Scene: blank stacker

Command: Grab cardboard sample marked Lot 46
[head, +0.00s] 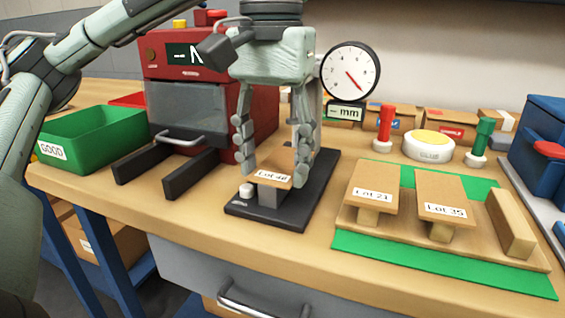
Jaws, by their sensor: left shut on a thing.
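The cardboard sample with a label that looks like Lot 46 (273,178) lies flat on the small grey pedestal of the black gauge stand (287,207). My left gripper (272,163) points straight down from above, one finger on each side of the sample. It is shut on the sample. Part of the sample's far side is hidden behind the fingers and palm. Two like samples, Lot 21 (371,199) and Lot 35 (444,204), rest on the wooden rack (405,240) to the right. My right gripper is not in view.
The dial gauge (350,72) stands close behind my left gripper. A red machine (200,60) with black rails is to the left, beside the green GOOD bin (92,137). Stamps, a round glue pot (428,147) and small boxes stand behind the rack.

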